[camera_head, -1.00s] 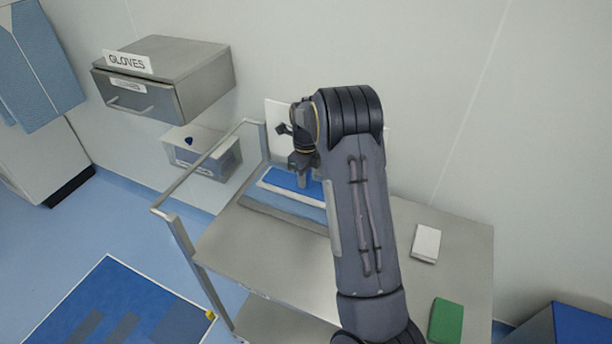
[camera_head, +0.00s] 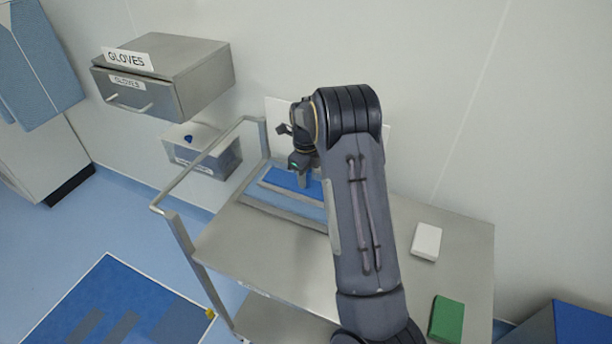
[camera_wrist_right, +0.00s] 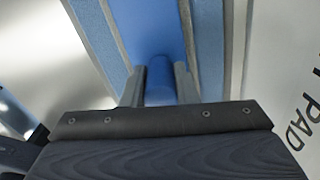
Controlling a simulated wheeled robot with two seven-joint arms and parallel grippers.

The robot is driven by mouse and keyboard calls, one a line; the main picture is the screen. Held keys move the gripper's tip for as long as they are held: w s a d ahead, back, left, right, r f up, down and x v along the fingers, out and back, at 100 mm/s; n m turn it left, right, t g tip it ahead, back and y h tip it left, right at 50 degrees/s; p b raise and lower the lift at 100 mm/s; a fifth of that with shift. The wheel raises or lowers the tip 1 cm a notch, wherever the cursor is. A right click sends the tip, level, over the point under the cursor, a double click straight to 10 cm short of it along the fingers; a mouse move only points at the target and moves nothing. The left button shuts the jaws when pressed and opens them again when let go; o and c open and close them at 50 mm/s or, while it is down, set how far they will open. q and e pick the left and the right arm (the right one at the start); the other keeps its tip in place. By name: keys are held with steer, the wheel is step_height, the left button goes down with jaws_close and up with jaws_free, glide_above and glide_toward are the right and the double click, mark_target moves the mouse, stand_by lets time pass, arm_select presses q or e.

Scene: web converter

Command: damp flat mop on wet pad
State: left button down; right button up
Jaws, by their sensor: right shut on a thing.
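The flat mop (camera_head: 288,184) is a blue block with grey edges, over the light blue wet pad (camera_head: 262,197) in a shallow grey tray at the back left of the steel cart. My right gripper (camera_head: 303,172) is above the mop, partly hidden by my arm. In the right wrist view my right gripper (camera_wrist_right: 160,88) is shut on the mop's blue upright grip (camera_wrist_right: 160,76). The pad (camera_wrist_right: 209,50) shows along both sides of the mop there. I cannot tell whether the mop touches the pad. My left gripper is out of view.
The cart top (camera_head: 270,250) is bare in front of the tray. A white block (camera_head: 426,241) and a green block (camera_head: 446,319) lie at its right. A metal rail (camera_head: 205,165) borders the left. A white sign (camera_head: 275,112) stands behind the tray; a glove box (camera_head: 165,75) hangs upper left.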

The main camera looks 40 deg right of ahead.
steer(key=shift+r+p, duration=2.8)
steer(key=shift+r, duration=0.8)
steer(key=shift+f, duration=0.1)
